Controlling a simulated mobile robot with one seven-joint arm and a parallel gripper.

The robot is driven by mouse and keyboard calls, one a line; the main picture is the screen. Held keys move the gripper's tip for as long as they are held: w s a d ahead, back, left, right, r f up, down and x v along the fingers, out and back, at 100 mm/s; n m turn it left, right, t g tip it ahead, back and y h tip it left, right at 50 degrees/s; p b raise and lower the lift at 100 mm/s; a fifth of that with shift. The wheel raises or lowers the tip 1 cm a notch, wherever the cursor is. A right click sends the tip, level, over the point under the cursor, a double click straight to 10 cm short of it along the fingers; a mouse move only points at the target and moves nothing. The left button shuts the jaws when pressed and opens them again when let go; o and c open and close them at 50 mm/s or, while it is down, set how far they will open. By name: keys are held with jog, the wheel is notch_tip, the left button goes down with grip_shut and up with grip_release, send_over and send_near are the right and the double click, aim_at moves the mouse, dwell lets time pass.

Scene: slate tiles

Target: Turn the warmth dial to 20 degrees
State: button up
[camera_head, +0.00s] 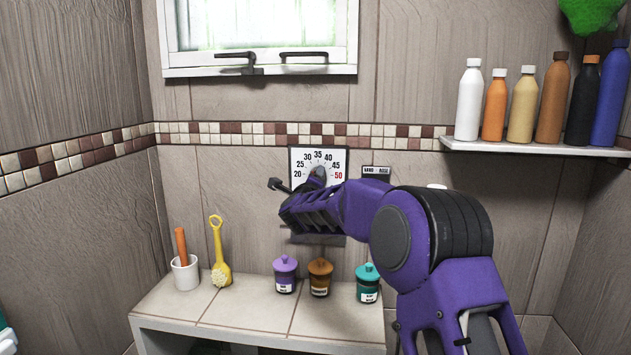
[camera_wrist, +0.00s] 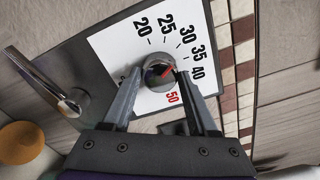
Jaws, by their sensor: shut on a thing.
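The warmth dial is a white square panel (camera_head: 301,156) on the back wall, with black numbers from 20 and a red 50. In the wrist view, its scale plate (camera_wrist: 118,45) appears turned, and its round metallic knob (camera_wrist: 157,65) carries a short red mark. The mark points roughly between 30 and 35; the exact reading is hard to tell. My gripper (camera_wrist: 159,77) has one finger on each side of the knob and is shut on it. In the head view my gripper (camera_head: 316,188) covers the dial's lower part, and 45 is hidden in the wrist view.
A metal lever (camera_wrist: 48,82) sticks out beside the dial. Below stands a tiled ledge (camera_head: 245,312) with purple (camera_head: 285,274), brown (camera_head: 320,277) and teal (camera_head: 367,284) jars, a yellow brush (camera_head: 220,270) and a white cup (camera_head: 185,272). A shelf (camera_head: 540,149) of bottles is at right.

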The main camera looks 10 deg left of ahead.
jog(key=n+p, duration=0.2)
jog(key=n, duration=0.9)
jog(key=shift+n+p, duration=0.3)
dwell(0.4)
jog(key=o, duration=1.4)
jog(key=shift+c, duration=0.2)
jog(key=s+b, duration=0.2)
jog(key=s, duration=1.5)
jog(key=shift+s+a, duration=0.25)
jog(key=shift+a, duration=0.05)
